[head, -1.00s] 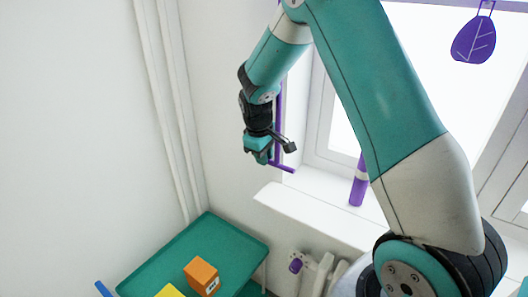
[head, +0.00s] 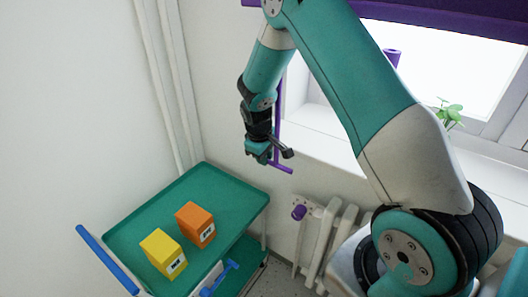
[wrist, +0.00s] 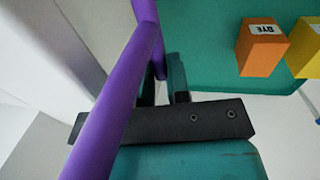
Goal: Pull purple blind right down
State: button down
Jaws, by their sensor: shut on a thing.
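The purple blind (head: 450,18) hangs across the top right of the head view, with bright window below its lower edge. A thin purple crank rod (head: 278,110) hangs left of the window and bends into a short handle (head: 282,168). My gripper (head: 262,155) is at the rod's lower end, shut on the crank. In the wrist view the thick purple crank (wrist: 105,120) runs diagonally past the dark fingers (wrist: 163,80). The exact grip contact is partly hidden. The blind's upper part is out of view.
A green cart (head: 135,215) with an orange box (head: 196,225) and a yellow box (head: 162,254) stands below left. A white radiator (head: 318,240) with a purple knob (head: 299,212) is under the sill. A plant (head: 450,113) and purple cylinder (head: 392,57) are by the window.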

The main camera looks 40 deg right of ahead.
jog(key=shift+a+f, duration=0.1)
jog(key=shift+f, duration=0.35)
jog(key=c, duration=1.1)
grip_release()
jog(key=shift+r, duration=0.1)
jog(key=s+a+r+b, duration=0.1)
jog(key=a+r, duration=0.2)
jog(key=r, duration=1.4)
jog(key=shift+b, duration=0.4)
jog(key=shift+a, duration=0.1)
